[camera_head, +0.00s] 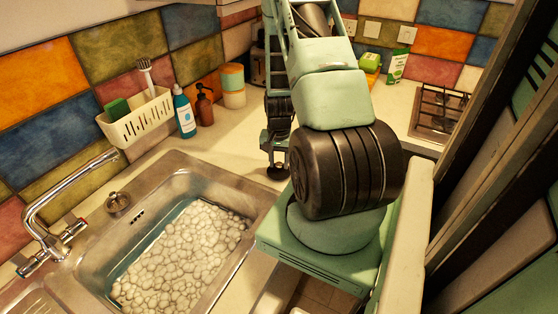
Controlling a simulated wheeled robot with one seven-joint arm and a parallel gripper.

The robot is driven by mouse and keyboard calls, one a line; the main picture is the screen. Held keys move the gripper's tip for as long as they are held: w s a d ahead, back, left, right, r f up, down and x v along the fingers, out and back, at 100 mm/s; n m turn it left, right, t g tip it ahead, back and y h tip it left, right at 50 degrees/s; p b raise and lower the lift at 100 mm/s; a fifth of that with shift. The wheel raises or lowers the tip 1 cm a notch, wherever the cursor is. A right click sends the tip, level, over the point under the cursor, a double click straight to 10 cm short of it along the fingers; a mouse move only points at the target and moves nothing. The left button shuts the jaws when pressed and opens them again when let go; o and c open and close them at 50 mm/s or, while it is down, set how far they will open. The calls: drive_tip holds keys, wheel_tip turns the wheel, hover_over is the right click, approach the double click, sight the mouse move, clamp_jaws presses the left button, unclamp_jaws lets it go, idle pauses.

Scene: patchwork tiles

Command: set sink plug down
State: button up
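My gripper (276,158) points down over the counter to the right of the sink. Its fingers look closed on a small dark, round piece, which appears to be the sink plug (278,173). The plug is at or just above the counter top; I cannot tell whether it touches. The fingers hide part of it.
The steel sink (262,200) holds water and foam, with a tap (62,215) at its left. A round metal fitting (118,202) sits on its rim. A hob (437,108) is right.

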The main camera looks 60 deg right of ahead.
sight(279, 163)
drive_tip(key=shift+o, duration=0.5)
drive_tip(key=shift+r, duration=0.1)
drive_tip(key=shift+r, duration=0.2)
wheel_tip(279, 163, up, 12)
drive_tip(key=b, duration=0.3)
